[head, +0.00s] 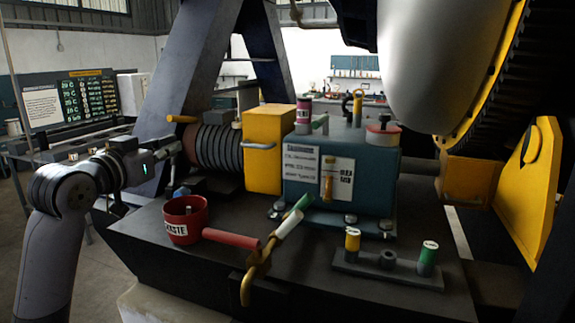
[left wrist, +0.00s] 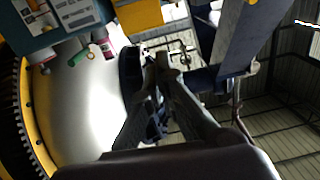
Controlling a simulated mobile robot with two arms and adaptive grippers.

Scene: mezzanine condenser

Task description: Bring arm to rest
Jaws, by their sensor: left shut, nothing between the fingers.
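My left arm (head: 50,235) comes up from the lower left in the head view and bends at the wrist. My left gripper (head: 174,150) points right, in front of the grey leg and beside the dark ribbed cylinder; I cannot tell whether it touches either. In the left wrist view the fingers (left wrist: 158,68) are shut with nothing between them. My right gripper is not in view.
A dark bench (head: 235,270) holds a red waste pot (head: 185,222), a yellow block (head: 268,150) and a blue-green box (head: 350,185). A yellow hook (head: 255,270) hangs at its front edge. A sign board (head: 65,100) stands behind my arm. Open floor shows at left.

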